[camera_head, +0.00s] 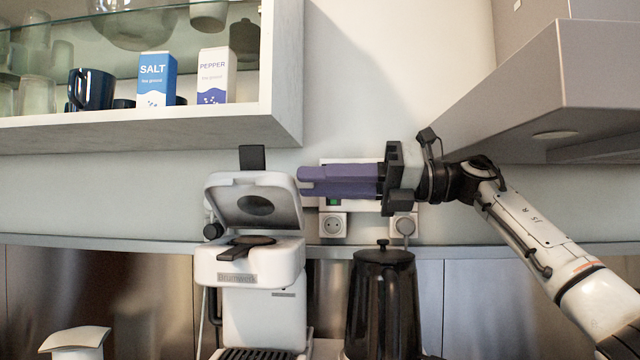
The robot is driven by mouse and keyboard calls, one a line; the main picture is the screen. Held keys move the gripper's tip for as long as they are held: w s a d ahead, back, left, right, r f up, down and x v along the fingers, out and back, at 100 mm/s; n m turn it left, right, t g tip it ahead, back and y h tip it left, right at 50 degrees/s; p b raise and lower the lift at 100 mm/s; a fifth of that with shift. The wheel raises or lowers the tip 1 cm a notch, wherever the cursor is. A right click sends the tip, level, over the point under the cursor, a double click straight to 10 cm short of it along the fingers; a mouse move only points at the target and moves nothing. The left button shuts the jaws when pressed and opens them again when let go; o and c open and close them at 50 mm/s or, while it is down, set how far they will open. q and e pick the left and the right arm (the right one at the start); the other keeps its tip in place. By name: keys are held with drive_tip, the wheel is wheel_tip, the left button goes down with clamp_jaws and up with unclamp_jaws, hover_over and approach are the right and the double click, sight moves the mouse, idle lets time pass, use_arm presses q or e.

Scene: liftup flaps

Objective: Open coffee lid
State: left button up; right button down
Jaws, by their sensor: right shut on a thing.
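The white coffee machine (250,267) stands at the middle of the counter. Its coffee lid (285,207) is tilted up, its underside with a dark round pad showing. A black tab (252,157) stands up behind the lid. The dark filter holder (246,246) sits in the machine's top below the lid. My right gripper (304,182) comes in from the right with its purple fingers at the lid's right edge, shut on the lid. The exact contact at the fingertips is hard to make out. My left gripper is not in view.
A black pot (383,300) stands right of the machine, below my right gripper. Wall sockets (333,224) are behind. A shelf cabinet (200,124) with salt and pepper boxes hangs upper left, and a range hood (560,95) upper right.

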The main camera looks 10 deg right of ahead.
drive_tip(key=c, duration=1.6)
unclamp_jaws()
drive_tip(key=shift+o, duration=0.2)
drive_tip(key=shift+f, duration=0.1)
